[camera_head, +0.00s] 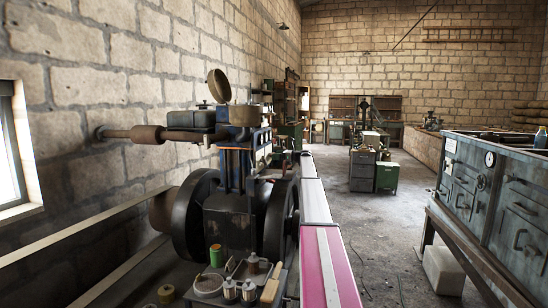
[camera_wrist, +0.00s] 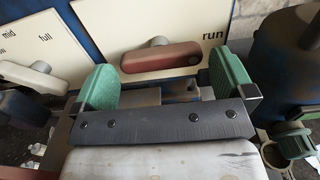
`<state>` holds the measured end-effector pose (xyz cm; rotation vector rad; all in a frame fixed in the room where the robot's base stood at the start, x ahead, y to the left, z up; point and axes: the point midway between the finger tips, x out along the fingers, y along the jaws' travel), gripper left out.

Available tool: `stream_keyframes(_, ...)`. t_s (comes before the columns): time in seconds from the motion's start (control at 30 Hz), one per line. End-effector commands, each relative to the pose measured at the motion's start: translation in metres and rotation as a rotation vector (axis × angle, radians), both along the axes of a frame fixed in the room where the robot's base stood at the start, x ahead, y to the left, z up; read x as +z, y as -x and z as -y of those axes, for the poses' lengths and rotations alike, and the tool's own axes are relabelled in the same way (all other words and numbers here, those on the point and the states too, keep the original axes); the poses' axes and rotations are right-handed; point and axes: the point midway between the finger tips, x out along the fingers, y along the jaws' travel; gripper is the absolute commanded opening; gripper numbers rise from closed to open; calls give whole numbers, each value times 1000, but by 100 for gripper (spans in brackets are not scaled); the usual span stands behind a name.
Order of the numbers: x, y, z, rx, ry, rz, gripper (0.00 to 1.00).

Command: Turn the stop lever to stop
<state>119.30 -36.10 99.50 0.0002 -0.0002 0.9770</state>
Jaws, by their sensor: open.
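The stop lever (camera_wrist: 160,57) is a dull red bar on a cream plate (camera_wrist: 135,12) in the wrist view. It lies nearly level, with its right end toward the word "run"; a grey-brown knob shows just above it. No "stop" word is visible. My gripper (camera_wrist: 165,80) is open, with green pads left and right of the lever. The lever shows between the pads, and I cannot tell whether either touches it. In the head view the engine (camera_head: 230,215) stands at left centre; I cannot make out the lever or gripper there.
A second cream plate (camera_wrist: 30,35) marked "mid" and "full" has a pale lever (camera_wrist: 35,77), left of my gripper. A dark blue cylinder (camera_wrist: 285,70) stands close at right. Cups and a green can (camera_head: 215,256) sit before the engine. Open floor (camera_head: 385,240) lies right.

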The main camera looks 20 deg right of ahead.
Motion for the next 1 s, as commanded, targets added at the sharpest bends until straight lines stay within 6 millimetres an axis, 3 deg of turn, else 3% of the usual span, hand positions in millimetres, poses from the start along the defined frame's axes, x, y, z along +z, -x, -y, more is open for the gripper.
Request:
stream_keyframes(0.13, 0, -10, -15, 0, 0, 0, 100)
stream_keyframes(0.43, 0, -12, -18, -1, 0, 0, 100)
stream_keyframes(0.47, 0, -12, -18, -1, 0, 0, 97)
stream_keyframes(0.57, 0, -12, -18, -1, 0, 0, 66)
stream_keyframes(1.0, 0, -12, -18, 0, 37, 56, 67)
